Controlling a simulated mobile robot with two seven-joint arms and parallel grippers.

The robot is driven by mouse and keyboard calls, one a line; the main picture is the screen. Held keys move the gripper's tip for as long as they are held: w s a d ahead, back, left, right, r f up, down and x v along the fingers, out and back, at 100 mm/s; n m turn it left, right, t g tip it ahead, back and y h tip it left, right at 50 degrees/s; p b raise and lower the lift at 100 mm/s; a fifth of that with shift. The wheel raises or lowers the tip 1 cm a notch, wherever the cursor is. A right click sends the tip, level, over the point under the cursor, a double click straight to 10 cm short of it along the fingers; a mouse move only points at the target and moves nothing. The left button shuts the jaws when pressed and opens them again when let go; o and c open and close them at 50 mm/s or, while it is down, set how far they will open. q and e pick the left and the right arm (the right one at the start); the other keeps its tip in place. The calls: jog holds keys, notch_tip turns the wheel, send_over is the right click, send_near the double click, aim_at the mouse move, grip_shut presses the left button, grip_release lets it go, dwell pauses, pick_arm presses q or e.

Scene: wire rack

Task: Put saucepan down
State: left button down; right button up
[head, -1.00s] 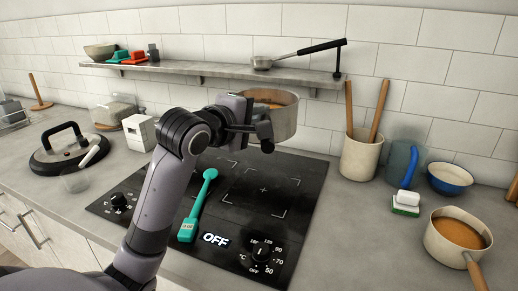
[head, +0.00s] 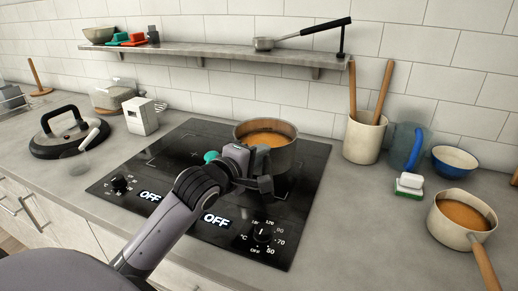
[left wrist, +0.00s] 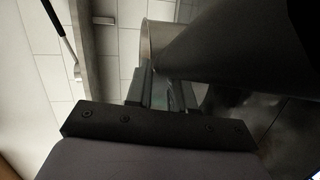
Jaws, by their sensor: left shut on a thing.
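A metal saucepan (head: 284,160) with orange-brown contents is upright over the right rear of the black cooktop (head: 305,205). I cannot tell for certain whether its base touches the glass. My left gripper (head: 258,168) is at its near side, shut on its handle, which the gripper mostly hides in the head view. In the left wrist view the fingers (left wrist: 160,88) are close to the pan wall (left wrist: 152,42), and a large dark shape fills the right. My right gripper is not in view.
A turquoise spoon (head: 210,156) is mostly hidden behind my gripper. A beige pan (head: 450,228) of orange-brown contents stands at right. A utensil crock (head: 362,140) is right of the cooktop. The shelf (head: 230,52) runs behind. The cooktop's left half is clear.

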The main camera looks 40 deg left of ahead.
pick_arm(q)
jog(key=shift+f, duration=1.65)
jog(key=c, duration=1)
grip_release()
jog(key=shift+s+f, duration=0.1)
jog(key=shift+f, duration=0.3)
jog(key=shift+s+r, duration=0.1)
jog(key=s, duration=0.3)
jog(key=s+r, duration=0.1)
jog(key=s, duration=0.3)
jog(key=s+r, duration=0.1)
jog(key=s, duration=0.3)
jog(key=shift+s+d+r, duration=0.2)
jog(key=shift+s+d, duration=0.05)
jog(key=shift+d, duration=0.05)
